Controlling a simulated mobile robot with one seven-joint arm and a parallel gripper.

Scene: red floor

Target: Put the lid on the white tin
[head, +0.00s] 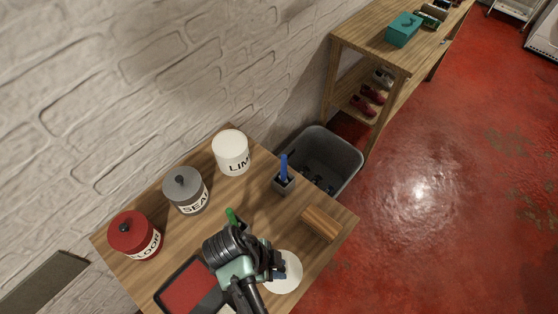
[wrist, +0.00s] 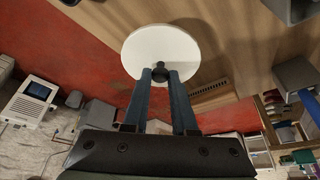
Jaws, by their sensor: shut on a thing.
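The white tin (head: 231,154), with black letters starting "LIM", stands upright at the back of the wooden table. No knob shows on its top. The white round lid (head: 287,276) is near the table's front edge, toward the viewer from the tin and apart from it. In the wrist view the lid (wrist: 178,46) is a flat disc with a small black knob (wrist: 160,73). My gripper (wrist: 160,77) is shut on this knob, with a blue finger on each side. In the head view my gripper (head: 278,269) partly covers the lid.
A grey tin (head: 185,192) and a red tin (head: 133,236), both with black knobs, stand left of the white tin. A pen holder (head: 283,184), a wooden block (head: 321,223) and a red-topped tray (head: 190,289) are also on the table. A grey bin (head: 340,158) stands behind.

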